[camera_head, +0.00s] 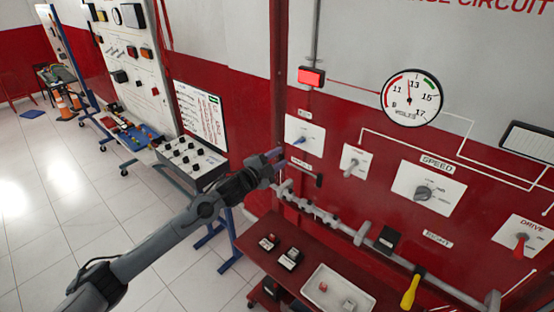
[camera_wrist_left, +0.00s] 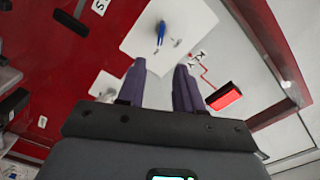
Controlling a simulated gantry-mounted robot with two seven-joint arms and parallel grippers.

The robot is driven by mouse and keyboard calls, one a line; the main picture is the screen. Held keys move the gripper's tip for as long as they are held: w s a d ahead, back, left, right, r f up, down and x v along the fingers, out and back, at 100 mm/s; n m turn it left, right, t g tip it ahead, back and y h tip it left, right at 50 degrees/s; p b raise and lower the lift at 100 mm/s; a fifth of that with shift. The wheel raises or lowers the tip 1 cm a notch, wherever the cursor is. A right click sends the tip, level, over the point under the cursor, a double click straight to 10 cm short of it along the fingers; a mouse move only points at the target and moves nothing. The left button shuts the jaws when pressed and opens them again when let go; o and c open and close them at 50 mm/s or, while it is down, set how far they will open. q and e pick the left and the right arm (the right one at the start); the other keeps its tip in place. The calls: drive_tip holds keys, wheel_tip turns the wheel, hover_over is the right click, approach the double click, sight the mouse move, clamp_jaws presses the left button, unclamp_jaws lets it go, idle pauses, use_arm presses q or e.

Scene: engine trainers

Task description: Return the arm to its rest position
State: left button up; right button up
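My left arm reaches in from the lower left in the head view. Its gripper (camera_head: 276,158) is in front of the red panel, just left of and below the white key plate (camera_head: 305,132). In the left wrist view the two purple-grey fingers (camera_wrist_left: 160,82) stand apart with nothing between them. The blue key (camera_wrist_left: 161,34) on its plate lies ahead of the fingertips, apart from them. It also shows in the head view (camera_head: 299,140). My right arm and gripper are not in view.
A red panel carries a volts gauge (camera_head: 410,98), a speed knob (camera_head: 424,192), a red drive lever (camera_head: 521,243) and a red lamp (camera_head: 311,77). Below stands a dark red shelf (camera_head: 262,236) with a white tray (camera_head: 318,274). A grey control box (camera_head: 190,160) is left of the gripper. The tiled floor is open at left.

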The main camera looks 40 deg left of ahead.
use_arm(q)
drive_tip(key=s+d+f+g+h, duration=0.1)
drive_tip(key=s+d+f, duration=0.25)
drive_tip(key=f, duration=0.35)
drive_tip(key=s+d+f+n+g, duration=0.1)
drive_tip(key=s+d+f, duration=0.1)
drive_tip(key=d+f, duration=0.35)
drive_tip(key=s+d+f+g+h, duration=0.1)
drive_tip(key=s+d+f, duration=0.15)
drive_tip(key=f, duration=0.55)
drive_tip(key=s+d+f+n+g, duration=0.2)
drive_tip(key=s+d+f, duration=0.25)
drive_tip(key=s, duration=0.25)
drive_tip(key=s+d+f+n+g, duration=0.2)
drive_tip(key=s+d+f, duration=0.1)
drive_tip(key=s+d, duration=0.3)
drive_tip(key=s+d+r+n+g, duration=0.1)
drive_tip(key=s+n+g, duration=0.1)
drive_tip(key=s, duration=0.4)
drive_tip(key=s+d+r+n+g+y, duration=0.1)
drive_tip(key=s+r+g, duration=0.15)
drive_tip(key=s, duration=0.25)
drive_tip(key=s+d+n+g, duration=0.1)
drive_tip(key=s+n+g, duration=0.15)
drive_tip(key=s, duration=0.35)
wheel_tip(320, 180, up, 22)
drive_tip(key=p, duration=2.1)
drive_tip(key=shift+s+f+m+p, duration=0.15)
drive_tip(key=shift+s+m+p, duration=0.2)
drive_tip(key=shift+p, duration=0.05)
